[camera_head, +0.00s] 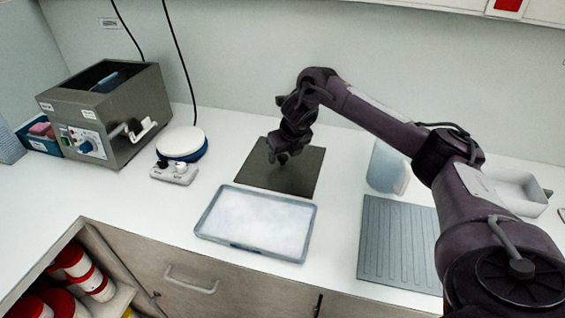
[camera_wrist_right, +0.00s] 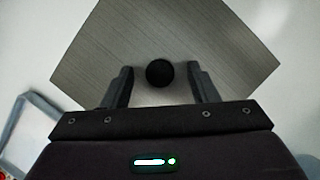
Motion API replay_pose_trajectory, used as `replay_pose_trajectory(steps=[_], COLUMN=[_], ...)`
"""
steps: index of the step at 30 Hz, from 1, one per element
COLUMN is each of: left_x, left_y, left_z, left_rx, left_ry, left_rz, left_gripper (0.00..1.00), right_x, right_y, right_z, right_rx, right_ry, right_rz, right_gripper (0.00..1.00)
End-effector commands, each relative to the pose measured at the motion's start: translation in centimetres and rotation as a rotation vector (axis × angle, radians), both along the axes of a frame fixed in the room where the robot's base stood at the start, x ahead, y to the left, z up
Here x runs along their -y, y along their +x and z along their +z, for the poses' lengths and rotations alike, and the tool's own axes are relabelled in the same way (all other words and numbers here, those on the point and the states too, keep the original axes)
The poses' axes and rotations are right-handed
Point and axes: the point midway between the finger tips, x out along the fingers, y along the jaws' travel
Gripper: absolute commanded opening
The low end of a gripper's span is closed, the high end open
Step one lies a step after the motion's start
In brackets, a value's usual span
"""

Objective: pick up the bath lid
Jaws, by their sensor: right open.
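The bath lid (camera_head: 303,172) is a flat, dark grey square plate lying on the white counter against no other support that I can see. In the right wrist view the lid (camera_wrist_right: 200,45) fills the middle, with a round black knob (camera_wrist_right: 159,73) on it. My right gripper (camera_head: 282,157) is low over the lid and hides the knob in the head view. In the wrist view its open fingers (camera_wrist_right: 160,72) stand on either side of the knob, with gaps visible. The steel bath (camera_head: 115,125) stands at the left with its top open. My left gripper is not in view.
A shallow tray (camera_head: 210,240) with a pale surface lies in front of the lid. A white-topped round device (camera_head: 180,141) stands to the left. A jug (camera_head: 382,168), a ribbed grey mat (camera_head: 395,245) and a white bin (camera_head: 520,192) are to the right.

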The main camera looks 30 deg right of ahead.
Motion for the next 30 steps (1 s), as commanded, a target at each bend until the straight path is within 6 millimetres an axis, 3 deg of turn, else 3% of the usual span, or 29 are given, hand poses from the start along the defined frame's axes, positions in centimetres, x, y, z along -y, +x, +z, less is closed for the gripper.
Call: replay_pose_trajectory(steps=[8, 20, 30], left_x=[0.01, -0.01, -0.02], left_y=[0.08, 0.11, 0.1], left_z=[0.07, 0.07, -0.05], left_rx=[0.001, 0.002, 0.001], left_ry=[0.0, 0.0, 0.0], left_rz=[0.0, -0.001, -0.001], left_gripper=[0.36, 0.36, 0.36], right_x=[0.01, 0.01, 0.01], right_y=[0.22, 0.26, 0.3], right_z=[-0.45, -0.34, 0.36], right_rx=[0.002, 0.004, 0.005], right_ry=[0.0, 0.001, 0.001], right_rz=[0.0, -0.001, -0.001], right_gripper=[0.54, 0.05, 0.04])
